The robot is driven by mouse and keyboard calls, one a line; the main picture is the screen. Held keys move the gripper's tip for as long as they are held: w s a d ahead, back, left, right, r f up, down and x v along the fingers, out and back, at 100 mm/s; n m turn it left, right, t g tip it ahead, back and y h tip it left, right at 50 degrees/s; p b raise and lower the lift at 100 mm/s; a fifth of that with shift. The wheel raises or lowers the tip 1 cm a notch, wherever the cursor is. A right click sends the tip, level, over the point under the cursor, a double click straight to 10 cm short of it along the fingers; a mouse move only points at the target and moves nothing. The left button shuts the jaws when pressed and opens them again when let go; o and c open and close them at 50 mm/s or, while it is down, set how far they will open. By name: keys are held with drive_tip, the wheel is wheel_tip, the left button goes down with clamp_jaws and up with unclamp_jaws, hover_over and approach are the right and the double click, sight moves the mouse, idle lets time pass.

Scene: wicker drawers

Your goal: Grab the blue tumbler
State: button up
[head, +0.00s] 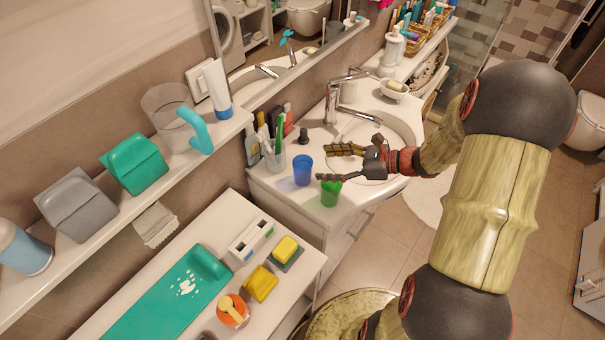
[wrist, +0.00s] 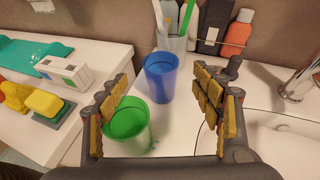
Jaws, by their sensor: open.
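The blue tumbler (head: 303,171) stands upright on the white washbasin counter in the head view. In the wrist view the blue tumbler (wrist: 161,77) is ahead of my gripper, seen between the two fingers and beyond their tips. A green tumbler (head: 330,191) stands in front of it near the counter's edge. In the wrist view the green tumbler (wrist: 127,125) is nearer, beside and partly behind the left finger. My gripper (head: 333,163) comes in from the right, fingers apart. In the wrist view my gripper (wrist: 168,95) is open with nothing held.
A clear cup with toothbrushes (head: 274,157) stands behind the blue tumbler, with bottles (wrist: 236,35) along the wall. The faucet (head: 338,95) and basin (head: 372,135) lie to the right. A lower white unit (head: 215,228) with sponges is at left.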

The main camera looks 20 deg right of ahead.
sight(294, 163)
drive_tip(key=b+x, duration=0.2)
drive_tip(key=x, duration=0.6)
drive_tip(key=shift+w+a+b, duration=0.15)
drive_tip(key=shift+b, duration=0.2)
drive_tip(key=shift+c, duration=1.2)
drive_tip(key=c, duration=1.1)
drive_tip(key=shift+c, duration=0.7)
